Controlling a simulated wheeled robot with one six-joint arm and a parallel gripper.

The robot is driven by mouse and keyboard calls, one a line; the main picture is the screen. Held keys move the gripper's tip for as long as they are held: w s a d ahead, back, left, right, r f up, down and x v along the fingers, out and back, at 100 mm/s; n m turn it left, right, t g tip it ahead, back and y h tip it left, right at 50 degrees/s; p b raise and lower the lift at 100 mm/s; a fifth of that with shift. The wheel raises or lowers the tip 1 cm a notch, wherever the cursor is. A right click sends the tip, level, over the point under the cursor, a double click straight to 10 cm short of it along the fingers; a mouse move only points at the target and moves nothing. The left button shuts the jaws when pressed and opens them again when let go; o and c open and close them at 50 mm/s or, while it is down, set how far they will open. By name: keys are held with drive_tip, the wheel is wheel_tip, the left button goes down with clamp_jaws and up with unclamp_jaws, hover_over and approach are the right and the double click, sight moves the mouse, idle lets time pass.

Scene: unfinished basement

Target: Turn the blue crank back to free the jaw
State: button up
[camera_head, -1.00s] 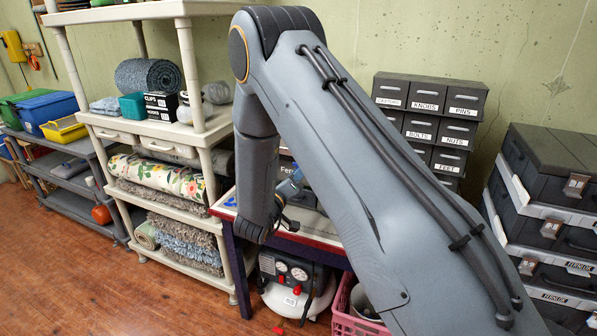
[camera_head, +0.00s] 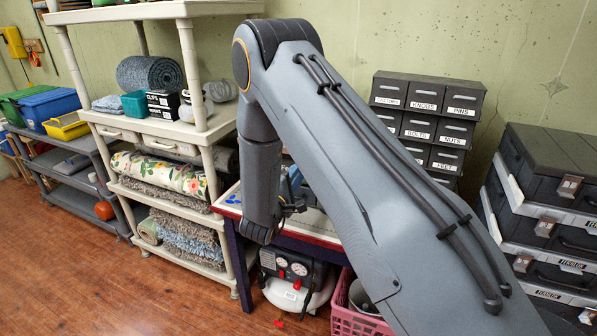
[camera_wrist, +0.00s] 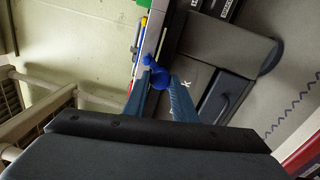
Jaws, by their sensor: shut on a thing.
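The blue crank (camera_wrist: 158,76) shows in the middle of the wrist view as a small rounded blue end between my fingertips. My gripper (camera_wrist: 161,82) is shut on it, with one blue-grey finger on each side. The crank's mount and the jaw cannot be made out clearly; a narrow grey bar (camera_wrist: 148,48) runs up beside the crank. In the head view my arm hides most of the workbench, and only a dark part of my gripper (camera_head: 292,207) shows beside the lower arm link, over the bench.
The bench (camera_head: 310,236) has a red-edged top. An air compressor (camera_head: 290,285) and a pink crate (camera_head: 350,318) stand below it. A cream shelf (camera_head: 205,135) is close on the left, labelled drawers (camera_head: 425,105) behind, stacked cases (camera_head: 550,220) right. Open floor lies front left.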

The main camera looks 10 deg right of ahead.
drive_tip(key=shift+n, duration=1.3)
drive_tip(key=shift+n, duration=0.3)
drive_tip(key=o, duration=1)
drive_tip(key=shift+o, duration=0.2)
drive_tip(key=b+v, duration=0.1)
drive_tip(key=v, duration=0.6)
drive_tip(key=shift+s+a+b, duration=0.25)
drive_tip(key=shift+s+b, duration=0.05)
drive_tip(key=shift+s, duration=0.05)
